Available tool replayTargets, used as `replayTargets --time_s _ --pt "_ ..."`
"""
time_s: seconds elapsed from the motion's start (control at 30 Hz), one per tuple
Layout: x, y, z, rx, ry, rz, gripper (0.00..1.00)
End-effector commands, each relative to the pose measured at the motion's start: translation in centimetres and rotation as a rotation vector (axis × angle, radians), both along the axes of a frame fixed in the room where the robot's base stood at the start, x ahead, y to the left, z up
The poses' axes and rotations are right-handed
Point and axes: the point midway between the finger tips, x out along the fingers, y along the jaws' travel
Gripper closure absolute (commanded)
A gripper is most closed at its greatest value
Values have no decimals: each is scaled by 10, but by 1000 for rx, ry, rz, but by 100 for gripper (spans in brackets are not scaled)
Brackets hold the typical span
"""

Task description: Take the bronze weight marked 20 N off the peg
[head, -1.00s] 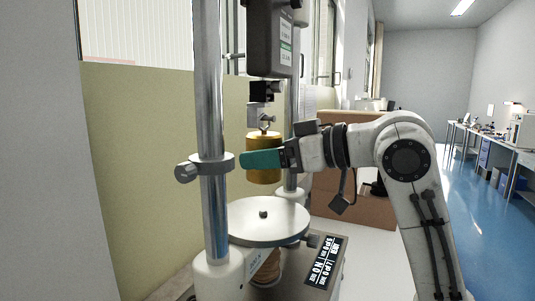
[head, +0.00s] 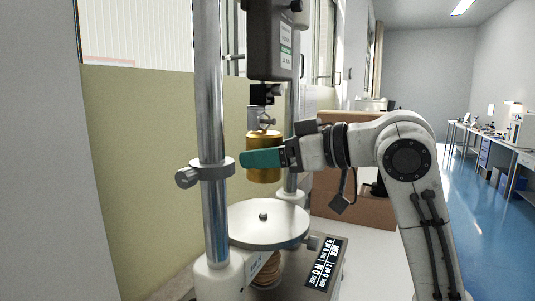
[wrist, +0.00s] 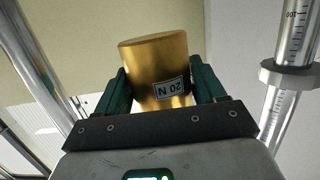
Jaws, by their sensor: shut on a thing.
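The bronze weight (head: 264,174) is a golden cylinder just under the hook (head: 263,119) of the tester's upper unit. I cannot tell whether it still bears on the hook. The far finger is hidden in the head view. No separate peg shows clearly.
A round pale plate (head: 269,222) with a small centre knob is below the weight. A metal column (head: 210,100) with a clamp (head: 205,172) stands close on the left. A brown box (head: 355,205) stands behind my arm.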

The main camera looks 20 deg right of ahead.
Motion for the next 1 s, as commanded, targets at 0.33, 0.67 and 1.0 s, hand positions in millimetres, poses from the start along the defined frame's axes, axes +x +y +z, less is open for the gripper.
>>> replayTargets --time_s 0.33,0.67,1.0 --pt "-1 0 7 4 -13 -1 100" --pt "-2 -1 7 5 -12 -2 100" --pt "-5 -5 6 5 -12 -2 100"
